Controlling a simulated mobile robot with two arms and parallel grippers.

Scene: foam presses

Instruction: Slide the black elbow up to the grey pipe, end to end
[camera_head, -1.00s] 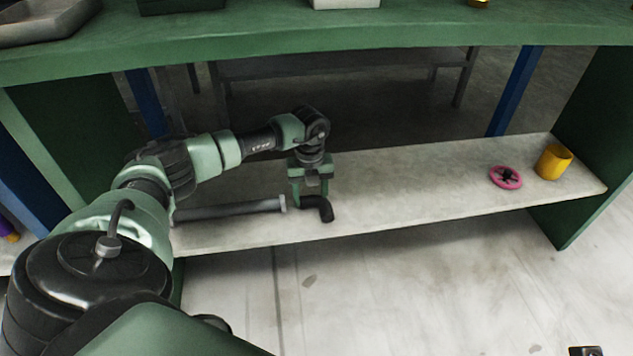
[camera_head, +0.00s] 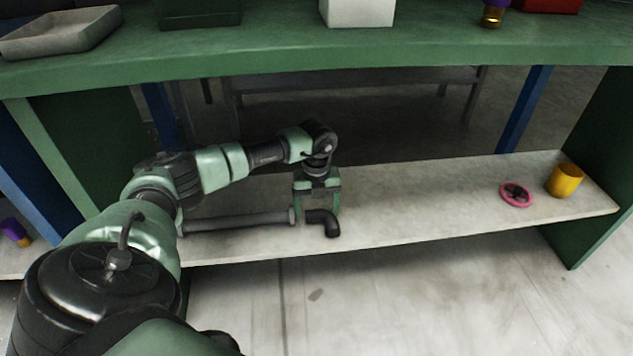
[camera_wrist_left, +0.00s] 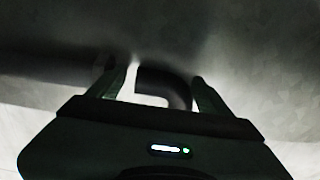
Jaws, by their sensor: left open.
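The black elbow (camera_head: 329,225) lies on the pale lower shelf. The grey pipe (camera_head: 238,222) lies to its left, with its collared end (camera_head: 292,215) facing the elbow. The two ends are very close; a finger partly covers the join, so I cannot tell whether they touch. My left gripper (camera_head: 317,206) points down over the elbow, open, with one finger on each side. In the left wrist view, the elbow (camera_wrist_left: 170,82) shows dark between the spread fingers (camera_wrist_left: 160,76). My right gripper is not in view.
A pink handwheel (camera_head: 515,195) and a yellow cup (camera_head: 564,180) stand at the shelf's right end. The shelf (camera_head: 420,195) between elbow and handwheel is clear.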

